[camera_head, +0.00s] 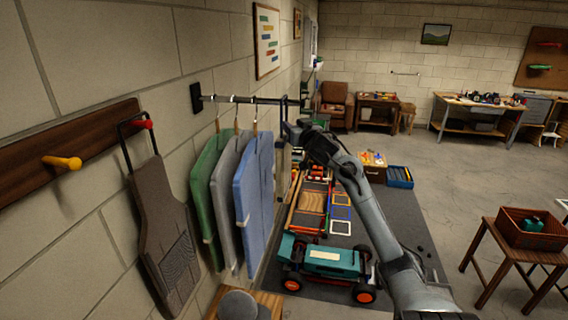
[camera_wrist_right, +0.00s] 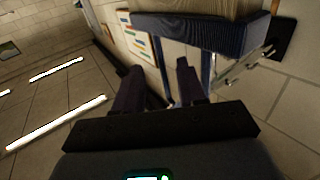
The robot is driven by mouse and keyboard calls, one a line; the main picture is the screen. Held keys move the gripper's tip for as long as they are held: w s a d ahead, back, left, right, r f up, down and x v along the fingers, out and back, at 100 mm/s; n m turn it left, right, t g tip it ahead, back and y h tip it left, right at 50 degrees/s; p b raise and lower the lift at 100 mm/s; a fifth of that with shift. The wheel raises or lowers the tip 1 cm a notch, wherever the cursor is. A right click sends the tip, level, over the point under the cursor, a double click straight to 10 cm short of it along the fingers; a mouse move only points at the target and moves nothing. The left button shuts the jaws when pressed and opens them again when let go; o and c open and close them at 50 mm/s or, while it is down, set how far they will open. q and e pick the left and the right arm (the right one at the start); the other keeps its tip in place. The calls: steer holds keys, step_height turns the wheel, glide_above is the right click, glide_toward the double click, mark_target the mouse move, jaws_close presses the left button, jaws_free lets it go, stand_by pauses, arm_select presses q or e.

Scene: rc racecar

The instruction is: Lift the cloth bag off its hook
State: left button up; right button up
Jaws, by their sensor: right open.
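The cloth bag (camera_wrist_right: 200,24) is tan with a dark blue band and blue straps, close in front of my right gripper in the wrist view. In the head view a narrow part of the bag (camera_head: 283,167) shows behind the hanging garments, its dark straps looped at the end of the wall rail (camera_head: 262,100). My right gripper (camera_head: 289,132) is at the straps, just above the bag. In the wrist view its fingers (camera_wrist_right: 160,76) are apart, with a strap seen between or just beyond them; I cannot tell whether they touch it. My left gripper is out of view.
Green, grey and blue garments (camera_head: 252,195) hang on the rail left of the bag. A brown paddle-shaped item (camera_head: 165,220) hangs on a red peg nearer by. An RC car (camera_head: 330,262) stands below. The floor to the right is open, with a stool and crate (camera_head: 530,228).

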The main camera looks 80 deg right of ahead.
steer(key=p+x, duration=0.1)
steer(key=x, duration=0.3)
steer(key=shift+d, duration=0.1)
jaws_close()
